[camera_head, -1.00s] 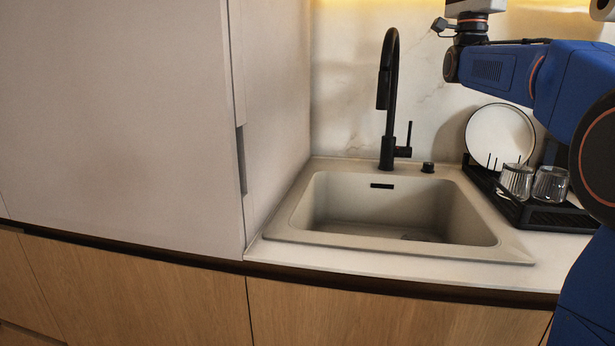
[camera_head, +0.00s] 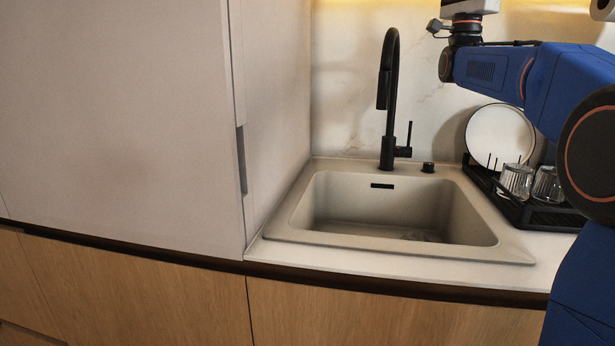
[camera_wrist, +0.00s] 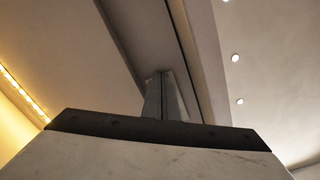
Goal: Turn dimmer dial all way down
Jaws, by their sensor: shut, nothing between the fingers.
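No dimmer dial can be made out in either view. My gripper (camera_wrist: 163,95) shows in the wrist view, with its two grey fingers shut together and nothing visible between them. It points up toward the underside of cabinets and a pale ceiling. In the head view my blue arm comes in from the right, and its wrist end is at the top edge above the drying rack. The fingers are outside that view. I cannot tell whether the fingertips touch anything.
A sink (camera_head: 280,222) with a black faucet (camera_head: 390,100) is set in the counter. A small black knob (camera_head: 428,167) stands beside the faucet. A dish rack (camera_head: 545,215) holds a plate (camera_head: 500,135) and glasses (camera_head: 516,180). A light strip (camera_wrist: 22,93) glows at left.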

